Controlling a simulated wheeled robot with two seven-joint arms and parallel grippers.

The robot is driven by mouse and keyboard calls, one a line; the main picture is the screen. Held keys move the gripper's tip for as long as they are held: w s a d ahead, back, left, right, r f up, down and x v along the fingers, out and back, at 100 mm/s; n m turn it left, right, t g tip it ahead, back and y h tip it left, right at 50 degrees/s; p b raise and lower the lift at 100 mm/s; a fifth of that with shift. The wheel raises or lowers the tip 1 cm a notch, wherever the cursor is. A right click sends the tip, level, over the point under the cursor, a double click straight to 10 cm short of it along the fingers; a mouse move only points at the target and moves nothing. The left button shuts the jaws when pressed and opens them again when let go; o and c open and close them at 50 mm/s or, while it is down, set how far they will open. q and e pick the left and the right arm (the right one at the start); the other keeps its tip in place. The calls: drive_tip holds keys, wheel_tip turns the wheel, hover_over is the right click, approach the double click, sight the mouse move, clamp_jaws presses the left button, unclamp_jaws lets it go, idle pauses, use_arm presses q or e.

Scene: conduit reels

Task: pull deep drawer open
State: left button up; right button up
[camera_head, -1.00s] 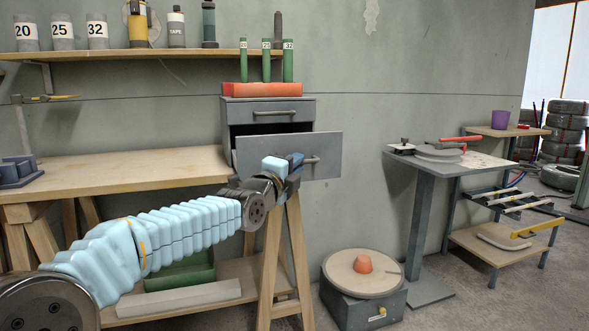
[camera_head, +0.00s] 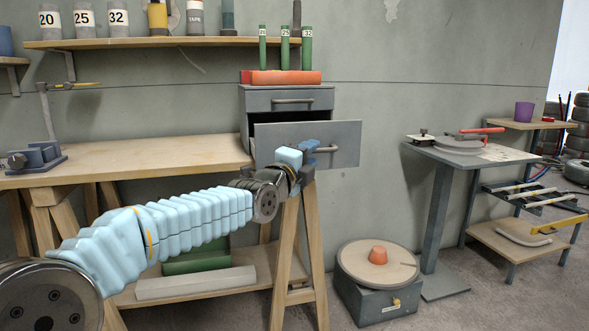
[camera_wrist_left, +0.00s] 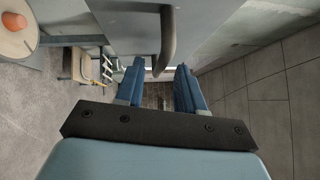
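The deep drawer (camera_head: 340,135) is the lower drawer of a grey cabinet (camera_head: 288,100) on the bench's right end. It stands pulled out, with a dark gap above its front. My left gripper (camera_head: 303,152) is in front of the drawer, at the left part of its bar handle (camera_head: 328,149). In the left wrist view, the two blue fingers of the left gripper (camera_wrist_left: 159,88) are apart. The dark handle (camera_wrist_left: 168,38) reaches toward the gap between them, with room on both sides; contact is not visible. My right gripper is not in view.
The shallow upper drawer (camera_head: 293,100) is shut. A red block (camera_head: 281,77) with green tubes stands on the cabinet. The wooden bench (camera_head: 140,155) extends left. A turntable box (camera_head: 377,296) sits on the floor below right, and a grey stand (camera_head: 430,205) is farther right.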

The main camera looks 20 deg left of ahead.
use_arm(q)
drive_tip(key=v, duration=1.2)
drive_tip(key=shift+b, duration=0.4)
drive_tip(key=shift+f, duration=0.1)
drive_tip(key=w+d+f+n+g+p, duration=0.1)
drive_tip(key=w+d+f+n+g, duration=0.1)
drive_tip(key=f, duration=0.5)
drive_tip(key=w+d+f+n+g+p, duration=0.1)
drive_tip(key=w+f+n+g+p, duration=0.15)
drive_tip(key=f, duration=0.35)
drive_tip(key=s+d+f+n+g+p, duration=0.1)
drive_tip(key=d+f+n+g, duration=0.15)
drive_tip(key=f, duration=0.85)
drive_tip(key=s+d+f+n+g+p, duration=0.15)
drive_tip(key=f+n, duration=0.25)
drive_tip(key=f, duration=0.7)
drive_tip(key=s+d+f+n+g+p, duration=0.2)
drive_tip(key=s+f+n+g, duration=0.3)
drive_tip(key=s+f, duration=0.5)
drive_tip(key=s+d+f+n+g+p, duration=0.2)
drive_tip(key=s+f+n+g, duration=0.2)
drive_tip(key=s+f+n, duration=0.3)
drive_tip(key=s+f, duration=0.3)
drive_tip(key=s, duration=0.4)
drive_tip(key=shift+s+f+n+g, duration=0.3)
drive_tip(key=shift+s+f+g, duration=0.05)
drive_tip(key=shift+f, duration=0.05)
